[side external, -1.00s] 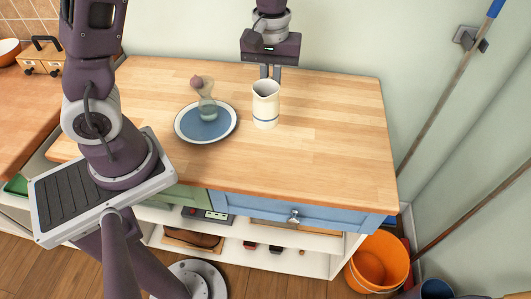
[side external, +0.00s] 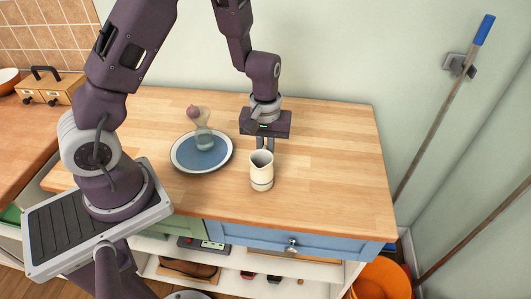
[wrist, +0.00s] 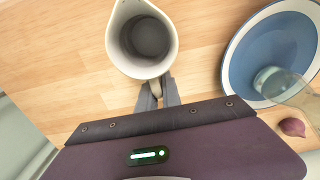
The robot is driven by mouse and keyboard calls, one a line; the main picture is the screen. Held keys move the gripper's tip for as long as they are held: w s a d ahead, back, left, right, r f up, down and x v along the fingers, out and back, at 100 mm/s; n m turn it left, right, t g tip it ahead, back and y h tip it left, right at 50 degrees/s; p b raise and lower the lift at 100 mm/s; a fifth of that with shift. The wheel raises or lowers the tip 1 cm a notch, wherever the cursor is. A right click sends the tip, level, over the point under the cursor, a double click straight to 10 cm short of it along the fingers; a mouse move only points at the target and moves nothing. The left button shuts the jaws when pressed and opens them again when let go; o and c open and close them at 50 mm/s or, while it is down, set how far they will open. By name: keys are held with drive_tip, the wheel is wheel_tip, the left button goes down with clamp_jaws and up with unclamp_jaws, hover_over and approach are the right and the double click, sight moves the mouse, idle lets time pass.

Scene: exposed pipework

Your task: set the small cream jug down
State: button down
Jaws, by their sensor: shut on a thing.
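The small cream jug (side external: 261,171) is upright, with a dark band low on its side in the side view. My gripper (side external: 265,146) is behind it, fingers pointing down, shut on its far side. The wrist view shows the jug (wrist: 115,45) from above, its open mouth looking empty. There the gripper fingers (wrist: 158,92) close at its edge, apparently on the handle, which they mostly hide. The jug is over the front middle of the wooden counter (side external: 330,150). I cannot tell whether its base touches the wood.
A blue plate with a white rim (side external: 190,158) is left of the jug, with a clear glass vessel (side external: 203,138) on it. A reddish onion-like thing (side external: 193,110) is behind the vessel. The counter right of the jug is clear. Its front edge is close, above a blue drawer (side external: 265,236).

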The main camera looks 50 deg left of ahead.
drive_tip(key=c, duration=1.5)
unclamp_jaws()
wheel_tip(320, 180, up, 12)
drive_tip(key=s+d+r+m+t+h, duration=0.1)
drive_tip(key=s+d+r+m+t, duration=0.25)
drive_tip(key=s+r, duration=0.6)
drive_tip(key=s+r+m, duration=0.1)
drive_tip(key=s, duration=0.2)
drive_tip(key=s+r+m+t, duration=0.1)
drive_tip(key=s+m, duration=0.1)
drive_tip(key=s+r+m+t+y, duration=0.1)
drive_tip(key=s+r+m, duration=0.1)
drive_tip(key=s, duration=0.1)
drive_tip(key=shift+s+a+m, duration=0.1)
drive_tip(key=shift+s+m, duration=0.15)
drive_tip(key=shift+s, duration=0.05)
